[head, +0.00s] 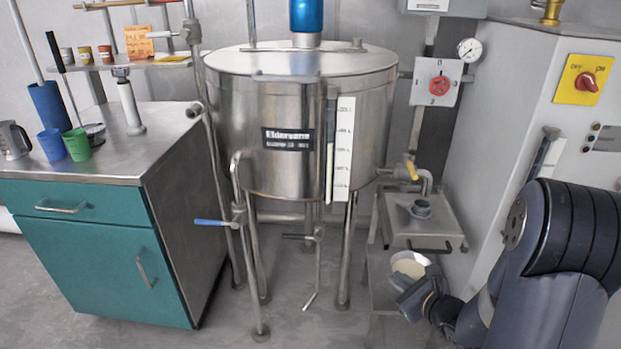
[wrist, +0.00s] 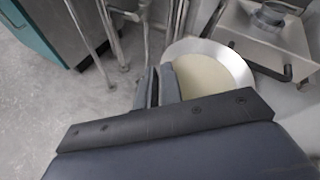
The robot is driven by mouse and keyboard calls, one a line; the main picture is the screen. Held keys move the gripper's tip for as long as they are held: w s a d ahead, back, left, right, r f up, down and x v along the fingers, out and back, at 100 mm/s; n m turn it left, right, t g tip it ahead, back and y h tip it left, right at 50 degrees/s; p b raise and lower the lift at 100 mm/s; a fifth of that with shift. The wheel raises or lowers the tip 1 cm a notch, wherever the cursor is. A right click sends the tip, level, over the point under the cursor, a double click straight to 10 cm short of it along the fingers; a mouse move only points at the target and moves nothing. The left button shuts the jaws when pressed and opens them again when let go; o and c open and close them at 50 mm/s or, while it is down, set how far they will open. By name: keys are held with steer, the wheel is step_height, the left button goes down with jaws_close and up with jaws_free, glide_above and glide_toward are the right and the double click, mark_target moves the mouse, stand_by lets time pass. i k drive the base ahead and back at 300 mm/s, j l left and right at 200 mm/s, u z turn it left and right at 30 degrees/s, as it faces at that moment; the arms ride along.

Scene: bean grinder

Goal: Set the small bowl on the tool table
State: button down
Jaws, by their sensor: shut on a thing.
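The small bowl (head: 410,263) is a shallow metal bowl with a wide pale rim and a cream-coloured inside. My gripper (head: 403,283) is shut on its near left rim, at the lower right in the head view. In the wrist view the bowl (wrist: 241,63) extends right of my gripper's fingers (wrist: 157,86). It looks roughly level. Whether it touches the surface below cannot be told. The metal-topped teal cabinet at the left, apparently the tool table (head: 95,172), holds blue and green cups, a steel jug and a white-handled tool.
A steel box (head: 425,232) with a round inlet and dark handle stands just behind the bowl. A large steel tank (head: 230,110) on legs, with pipes and a blue-handled valve (head: 210,222), stands between the bowl and the cabinet. The cabinet top's front right is bare.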

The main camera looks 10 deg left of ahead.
mark_target(126, 157)
steer(key=u, duration=1.25)
steer(key=i+j+u, duration=0.1)
steer(key=u, duration=0.25)
steer(key=i+u, duration=0.55)
steer(key=u, duration=0.15)
